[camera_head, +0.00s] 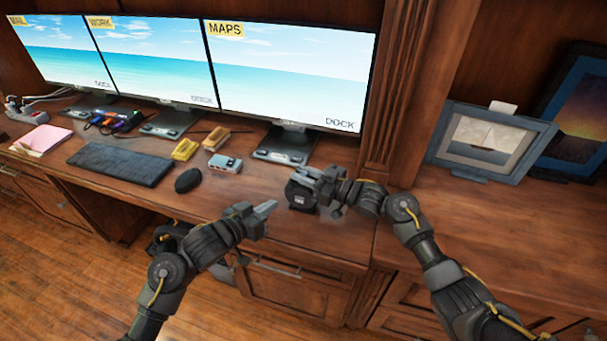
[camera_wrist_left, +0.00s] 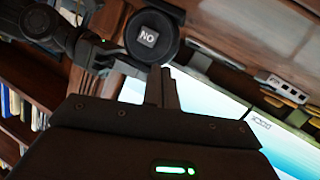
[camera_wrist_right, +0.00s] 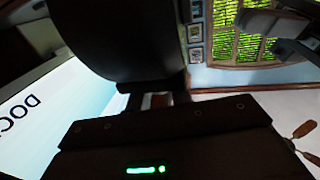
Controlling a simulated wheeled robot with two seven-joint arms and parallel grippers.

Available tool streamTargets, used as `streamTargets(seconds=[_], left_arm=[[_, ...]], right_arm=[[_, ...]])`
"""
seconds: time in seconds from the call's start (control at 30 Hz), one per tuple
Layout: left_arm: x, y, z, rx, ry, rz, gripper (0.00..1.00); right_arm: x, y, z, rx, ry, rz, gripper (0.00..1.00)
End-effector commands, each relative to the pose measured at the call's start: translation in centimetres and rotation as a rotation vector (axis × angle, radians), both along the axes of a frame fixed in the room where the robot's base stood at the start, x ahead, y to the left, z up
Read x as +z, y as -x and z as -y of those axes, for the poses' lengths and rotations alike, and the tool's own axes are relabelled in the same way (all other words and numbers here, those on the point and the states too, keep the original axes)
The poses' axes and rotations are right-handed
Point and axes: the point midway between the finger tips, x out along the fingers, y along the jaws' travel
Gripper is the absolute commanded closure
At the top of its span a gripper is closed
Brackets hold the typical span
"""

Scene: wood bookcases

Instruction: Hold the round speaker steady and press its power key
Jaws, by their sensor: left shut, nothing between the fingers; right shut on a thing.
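The round black speaker (camera_head: 301,197) stands on the desk in front of the right-hand monitor. In the right wrist view, the speaker (camera_wrist_right: 120,40) is a large dark shape just beyond the fingers (camera_wrist_right: 150,102). My left gripper (camera_head: 266,208) is shut and empty, a short way left of the speaker. Its fingertips (camera_wrist_left: 162,72) show just below the speaker's face, apparently apart from it.
A grey box with buttons (camera_head: 225,163), a black mouse (camera_head: 188,180), a keyboard (camera_head: 120,163) and yellow blocks (camera_head: 185,149) lie left on the desk. The right-hand monitor (camera_head: 290,70) stands behind the speaker. Picture frames (camera_head: 490,140) stand at right. The front desk surface is clear.

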Motion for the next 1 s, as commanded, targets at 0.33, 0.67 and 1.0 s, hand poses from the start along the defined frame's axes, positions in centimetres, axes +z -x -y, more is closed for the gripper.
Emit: streamTargets(seconds=[0.33, 0.67, 1.0], left_arm=[[-3.4, 5.7, 2.4, -0.324, 0.078, -0.162, 1.0], [-3.2, 6.1, 3.0, -0.342, 0.123, -0.195, 1.0], [-3.1, 2.2, 4.3, -0.342, 0.123, -0.194, 1.0]], right_arm=[[-0.1, 0.0, 0.0, 0.001, 0.0, -0.001, 1.0], [-0.1, 0.0, 0.0, 0.001, 0.0, -0.001, 1.0], [-0.1, 0.0, 0.0, 0.001, 0.0, -0.001, 1.0]])
